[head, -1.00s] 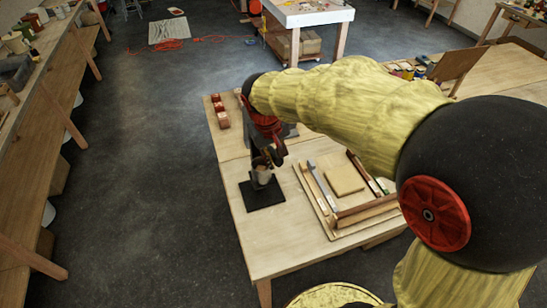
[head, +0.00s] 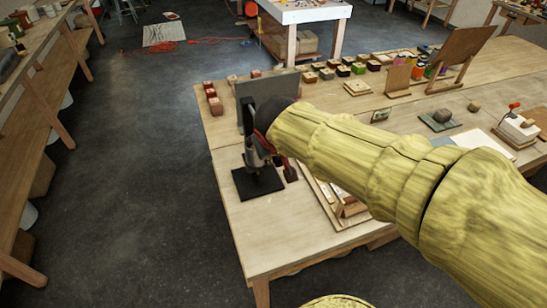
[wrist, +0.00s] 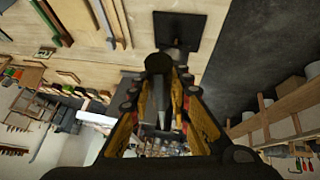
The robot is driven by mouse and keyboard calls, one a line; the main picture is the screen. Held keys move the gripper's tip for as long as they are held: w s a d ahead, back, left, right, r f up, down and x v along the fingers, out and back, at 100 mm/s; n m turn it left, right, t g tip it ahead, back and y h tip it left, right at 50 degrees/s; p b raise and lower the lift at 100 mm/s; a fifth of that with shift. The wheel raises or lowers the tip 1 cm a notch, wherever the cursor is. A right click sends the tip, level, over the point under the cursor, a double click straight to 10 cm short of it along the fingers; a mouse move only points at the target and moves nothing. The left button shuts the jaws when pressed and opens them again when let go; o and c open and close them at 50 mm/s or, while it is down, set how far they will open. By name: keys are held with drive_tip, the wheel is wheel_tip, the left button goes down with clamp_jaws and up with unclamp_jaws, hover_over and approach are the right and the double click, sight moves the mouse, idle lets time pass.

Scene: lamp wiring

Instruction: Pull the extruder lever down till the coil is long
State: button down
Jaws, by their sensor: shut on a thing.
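The extruder (head: 254,152) is a dark and grey upright device at the left end of the near table. It stands by a black square base plate (head: 258,185), which also shows at the top of the wrist view (wrist: 200,28). My gripper (wrist: 160,92) is closed in around a dark, round-ended bar, which looks like the extruder lever (wrist: 158,64). In the head view my wrist covers the upper part of the extruder and most of the grip. I cannot make out the coil in either view.
A wooden tray (head: 322,203) with strips lies right of the extruder, partly behind my arm. A grey panel (head: 268,88) stands behind it. Several small blocks (head: 345,71) line the table's back. Open floor (head: 150,180) lies to the left.

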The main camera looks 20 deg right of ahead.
drive_tip(key=shift+f+t+b, duration=0.4)
drive_tip(key=shift+f+b, duration=0.7)
drive_tip(key=shift+b, duration=0.65)
drive_tip(key=c, duration=1.6)
unclamp_jaws()
drive_tip(key=shift+c, duration=0.2)
drive_tip(key=v, duration=1.2)
drive_tip(key=shift+a+f, duration=0.1)
